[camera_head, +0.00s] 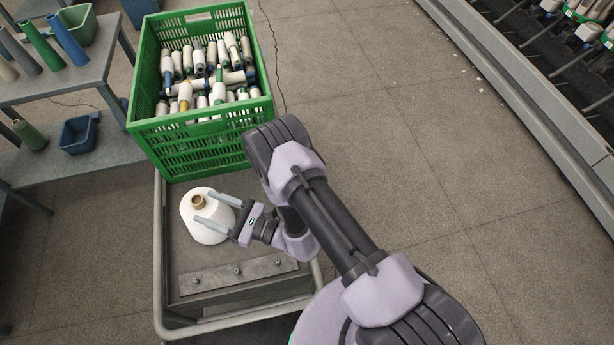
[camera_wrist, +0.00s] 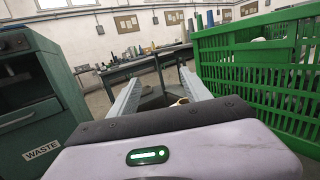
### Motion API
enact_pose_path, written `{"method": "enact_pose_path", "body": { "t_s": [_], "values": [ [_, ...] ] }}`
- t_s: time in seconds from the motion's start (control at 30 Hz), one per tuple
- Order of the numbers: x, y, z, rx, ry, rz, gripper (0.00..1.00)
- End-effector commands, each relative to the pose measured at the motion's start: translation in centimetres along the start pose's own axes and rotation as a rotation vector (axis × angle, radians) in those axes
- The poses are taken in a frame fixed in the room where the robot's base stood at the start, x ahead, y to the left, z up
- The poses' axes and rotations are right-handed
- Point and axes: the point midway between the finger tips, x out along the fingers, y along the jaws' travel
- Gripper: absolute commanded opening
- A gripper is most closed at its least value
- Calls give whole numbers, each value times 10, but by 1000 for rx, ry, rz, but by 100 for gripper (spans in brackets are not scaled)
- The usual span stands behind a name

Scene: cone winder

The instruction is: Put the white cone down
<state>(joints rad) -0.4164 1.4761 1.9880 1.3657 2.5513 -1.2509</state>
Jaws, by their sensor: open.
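The white cone (camera_head: 190,222) stands upright on the grey trolley (camera_head: 178,258), with its brown tube end on top. My gripper (camera_head: 203,207) reaches in from the right, its two fingers open over the cone's upper part, one on each side of the tube end. I cannot tell whether a finger touches it. In the wrist view, my gripper (camera_wrist: 160,75) is open, and a small pale-brown piece of the tube end (camera_wrist: 180,102) shows low between the fingers. The rest of the cone is hidden there.
A green crate (camera_head: 205,122) full of yarn bobbins stands behind the cone. A metal bar with several pegs (camera_head: 237,275) lies at the trolley's front. A grey table (camera_head: 75,82) with tubes is at left. A waste bin (camera_wrist: 38,110) shows in the wrist view. Floor at right is clear.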

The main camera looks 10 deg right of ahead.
Motion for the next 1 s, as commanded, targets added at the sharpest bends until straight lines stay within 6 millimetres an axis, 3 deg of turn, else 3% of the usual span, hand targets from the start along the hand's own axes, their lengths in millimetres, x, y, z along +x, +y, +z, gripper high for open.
{"method": "enact_pose_path", "body": {
  "t_s": [0.03, 0.13, 0.2, 0.27, 0.3, 0.37, 0.43, 0.5, 0.63, 0.7, 0.8, 1.0],
  "values": [
    [22, 2, 57, -30, -68, 118, 56],
    [32, 32, 162, -122, -135, 427, 56],
    [14, 58, 222, -236, -122, 640, 56],
    [-14, 78, 258, -364, -64, 810, 56],
    [-37, 88, 274, -466, -2, 908, 56],
    [-76, 96, 289, -634, 126, 1030, 56],
    [-123, 92, 296, -848, 322, 1120, 56],
    [-167, 75, 300, -1069, 548, 1146, 56],
    [-231, 29, 319, -1413, 943, 1063, 56],
    [-253, 10, 333, -1537, 1094, 992, 56],
    [-270, -5, 348, -1640, 1219, 920, 56],
    [-274, -10, 353, -1669, 1255, 898, 56]
  ]
}}
